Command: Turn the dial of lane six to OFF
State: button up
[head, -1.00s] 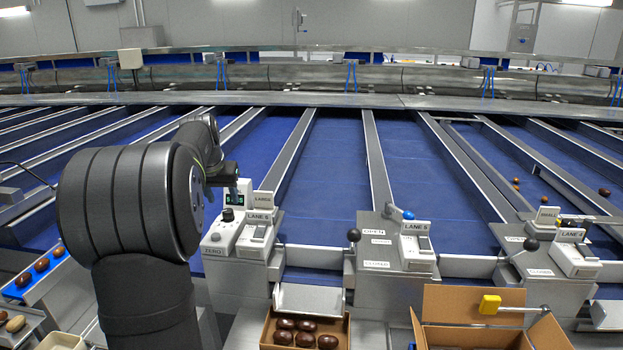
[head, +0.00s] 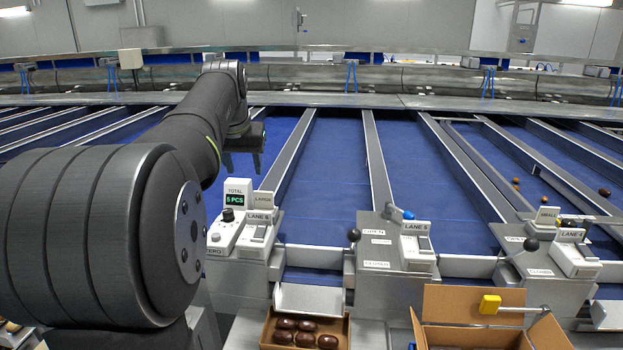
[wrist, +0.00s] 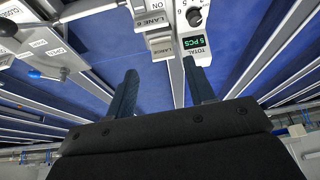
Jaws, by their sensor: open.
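The lane six console (head: 238,248) stands left of centre in the head view, with a LANE 6 label and a TOTAL display (head: 235,199) reading 5 PCS. Its black dial (head: 228,215) sits just below the display. In the wrist view the dial (wrist: 194,17) is at the top, beyond the display (wrist: 195,43); its pointer setting is too small to tell. An ON mark shows on the console near the LANE 6 label. My gripper (head: 243,164) is open and empty, above and behind the console, apart from the dial. Its fingers (wrist: 163,84) point toward the console in the wrist view.
The lane five console (head: 398,240) stands to the right, with a black ball lever and a blue knob. A box of dark dates (head: 348,333) lies in front, and an open carton (head: 470,303) is at the front right. Blue lanes with metal dividers run behind.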

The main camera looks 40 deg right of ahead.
jog(key=s+d, duration=0.3)
jog(key=s, duration=0.4)
jog(key=s+d, duration=0.4)
jog(key=s, duration=0.4)
jog(key=shift+s+t+h, duration=0.15)
jog(key=shift+t+h, duration=0.15)
jog(key=shift+h, duration=0.1)
jog(key=shift+d, duration=0.1)
jog(key=n+g+h, duration=0.1)
jog(key=n+h, duration=0.8)
jog(key=n, duration=2)
send_near(227, 211)
jog(key=x, duration=1)
jog(key=shift+d, duration=0.15)
